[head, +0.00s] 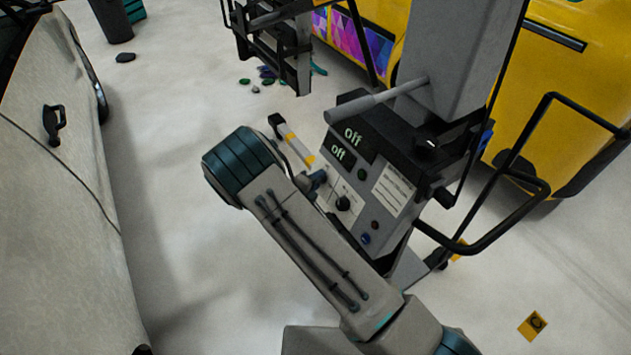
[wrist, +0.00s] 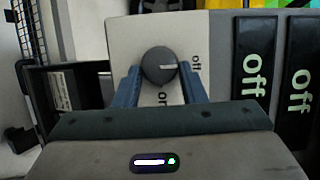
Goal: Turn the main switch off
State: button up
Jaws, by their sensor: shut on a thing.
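The main switch (wrist: 159,64) is a round dark knob on a light plate, in the middle of the wrist view. Its pale mark points right, toward the printed "off" label; the "on" label lies below it, partly hidden. My gripper (wrist: 160,74) is shut on the knob, with one blue finger on each side. In the head view, my gripper (head: 318,180) is at the control panel, and my arm hides much of it. Two displays read "off": the upper display (head: 353,136) and the lower display (head: 338,153).
The panel also carries another black knob (head: 343,203), a blue button (head: 365,239) and a white label (head: 394,188). A black tube frame (head: 545,182) juts out at right. A pale car (head: 60,220) stands at left, a yellow vehicle (head: 570,90) behind.

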jog(key=o, duration=1)
jog(key=b+v, duration=0.1)
jog(key=v, duration=1.2)
jog(key=shift+s+a+b, duration=0.2)
jog(key=shift+s+b, duration=0.1)
jog(key=shift+r, duration=0.1)
